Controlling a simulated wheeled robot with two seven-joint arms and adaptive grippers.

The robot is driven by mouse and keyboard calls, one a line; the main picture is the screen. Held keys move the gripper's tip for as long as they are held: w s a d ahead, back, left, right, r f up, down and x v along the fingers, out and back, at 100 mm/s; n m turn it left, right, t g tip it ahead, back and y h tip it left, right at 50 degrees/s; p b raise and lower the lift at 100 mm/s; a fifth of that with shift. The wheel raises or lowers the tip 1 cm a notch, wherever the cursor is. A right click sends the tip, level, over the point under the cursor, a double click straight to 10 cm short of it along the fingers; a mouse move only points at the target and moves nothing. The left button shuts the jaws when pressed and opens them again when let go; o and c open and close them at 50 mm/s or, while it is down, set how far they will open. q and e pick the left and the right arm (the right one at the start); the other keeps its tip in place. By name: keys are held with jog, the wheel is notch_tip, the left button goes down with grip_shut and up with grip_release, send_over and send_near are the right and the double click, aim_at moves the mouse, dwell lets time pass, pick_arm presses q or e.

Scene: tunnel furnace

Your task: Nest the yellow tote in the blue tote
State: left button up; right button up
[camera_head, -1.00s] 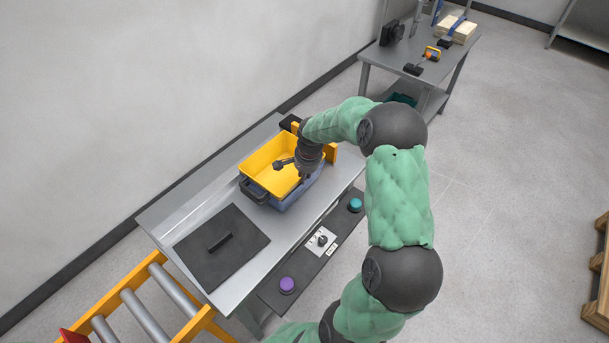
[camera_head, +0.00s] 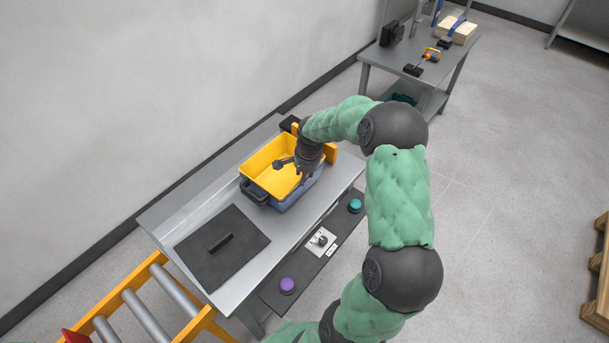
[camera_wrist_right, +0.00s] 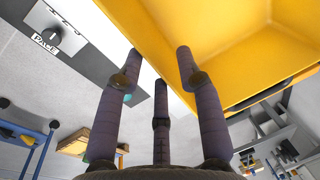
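The yellow tote (camera_head: 262,161) is on top of or inside the blue tote (camera_head: 292,201) on the metal bench. The blue tote's wall and dark handle (camera_head: 254,192) show below the yellow rim; how deep the yellow tote sits is hidden. My right gripper (camera_head: 290,168) is at the yellow tote's right side, over its rim. In the right wrist view my right gripper (camera_wrist_right: 160,58) has its fingers spread apart, beside the yellow tote's wall (camera_wrist_right: 235,50), with no wall visibly pinched. My left gripper is out of view.
A dark plate with a handle (camera_head: 222,246) lies on the bench left of the totes. A control panel (camera_head: 312,261) with purple and teal buttons runs along the front edge. A roller conveyor (camera_head: 148,312) stands at lower left. A second table (camera_head: 405,58) stands behind.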

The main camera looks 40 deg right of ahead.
notch_tip(320, 180, up, 12)
jog(key=p, duration=0.7)
dwell(0.6)
jog(key=shift+s+f, duration=0.1)
jog(key=shift+f, duration=0.05)
dwell(0.8)
